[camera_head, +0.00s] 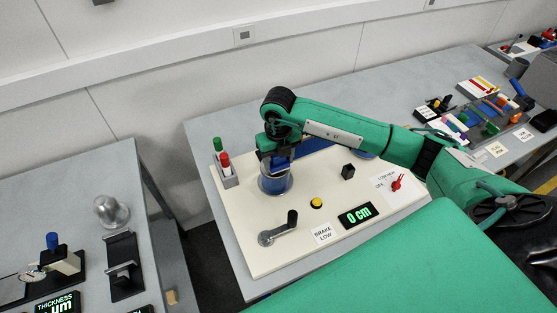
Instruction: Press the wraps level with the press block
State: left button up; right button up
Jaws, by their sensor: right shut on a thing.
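My right gripper (279,160) points down over the left part of a cream panel (262,262). It is shut on a blue piece (282,163), which looks like the press block. The piece is right at a round spool-like drum (276,184) with blue and pale sides. The fingers cover part of both, so I cannot tell whether the block touches the wraps. Single wraps are too small to make out. My left gripper is not in view.
The panel carries a crank (279,228), a yellow button (316,203), a display (358,215) reading 0 cm, a "BRAKE LOW" label (323,233), a red pointer dial (397,183), a black knob (348,171) and a holder with green and red pieces (225,172).

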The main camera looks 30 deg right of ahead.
jog(key=shift+r+p, duration=1.15)
jog(key=shift+r, duration=1.55)
